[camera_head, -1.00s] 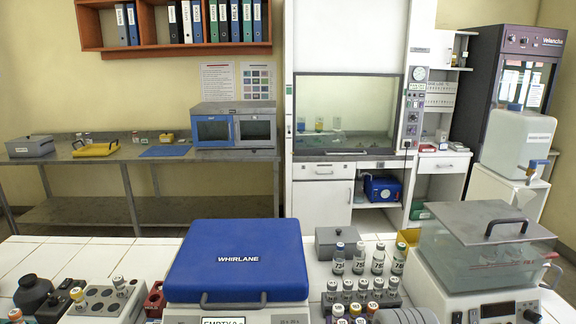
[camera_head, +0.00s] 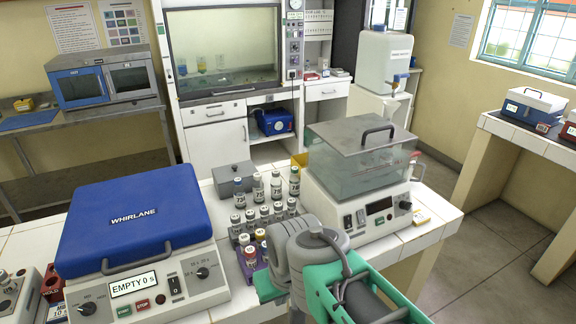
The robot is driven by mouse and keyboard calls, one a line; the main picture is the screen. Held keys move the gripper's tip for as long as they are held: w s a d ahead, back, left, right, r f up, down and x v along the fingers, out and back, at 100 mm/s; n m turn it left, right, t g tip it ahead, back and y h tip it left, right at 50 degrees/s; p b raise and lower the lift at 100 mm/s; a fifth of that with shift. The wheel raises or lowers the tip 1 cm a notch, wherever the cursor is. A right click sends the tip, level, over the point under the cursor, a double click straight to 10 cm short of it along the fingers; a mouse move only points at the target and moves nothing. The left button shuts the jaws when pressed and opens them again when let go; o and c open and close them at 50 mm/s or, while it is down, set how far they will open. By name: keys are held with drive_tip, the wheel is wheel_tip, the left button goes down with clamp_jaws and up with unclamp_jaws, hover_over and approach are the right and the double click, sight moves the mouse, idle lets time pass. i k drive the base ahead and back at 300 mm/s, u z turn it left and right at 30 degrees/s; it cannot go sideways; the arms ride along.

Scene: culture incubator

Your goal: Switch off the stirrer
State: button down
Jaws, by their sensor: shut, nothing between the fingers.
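I cannot make out anything marked as a stirrer. A bench unit with a clear lidded tank (camera_head: 358,165) stands at the right end of the white tiled bench. Its front has rocker switches (camera_head: 354,219), a dark display (camera_head: 379,206) and a black knob (camera_head: 405,201). The switch positions are too small to read. My grey and teal arm links stand in front of the bench at lower centre and hide part of it. My gripper's fingertips cannot be seen.
A blue-lidded WHIRLANE machine (camera_head: 134,218) stands at left, its display reading "EMPTY 0 s". Several vials (camera_head: 262,215) stand in the middle, near a grey box (camera_head: 235,178). A fume hood (camera_head: 222,50) is behind. Open floor (camera_head: 490,235) lies right of the bench.

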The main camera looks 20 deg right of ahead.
sight(361, 218)
drive_tip(key=u, duration=1.25)
drive_tip(key=k, duration=0.75)
drive_tip(key=u, duration=0.35)
